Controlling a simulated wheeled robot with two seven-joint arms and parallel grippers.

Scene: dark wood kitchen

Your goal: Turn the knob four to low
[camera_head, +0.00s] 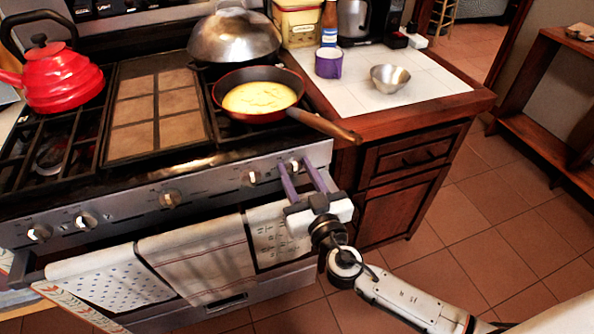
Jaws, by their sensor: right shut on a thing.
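The steel stove front (205,180) carries a row of round knobs. The rightmost knob (294,166) sits between the two purple fingertips of my right gripper (294,168), which is shut on it. Another knob (249,178) is just left of it, one (171,199) is near the middle, and two, (85,221) and (40,233), are at the left. The knob markings are too small to read, and the fingers partly hide the gripped knob's sides. My left gripper is not in view.
A pan of yellow food (258,98) stands on the right burners, its handle (325,126) jutting right above my right gripper. A red kettle (60,78) is at the left. Towels (197,259) hang on the oven rail below the knobs. The floor to the right is clear.

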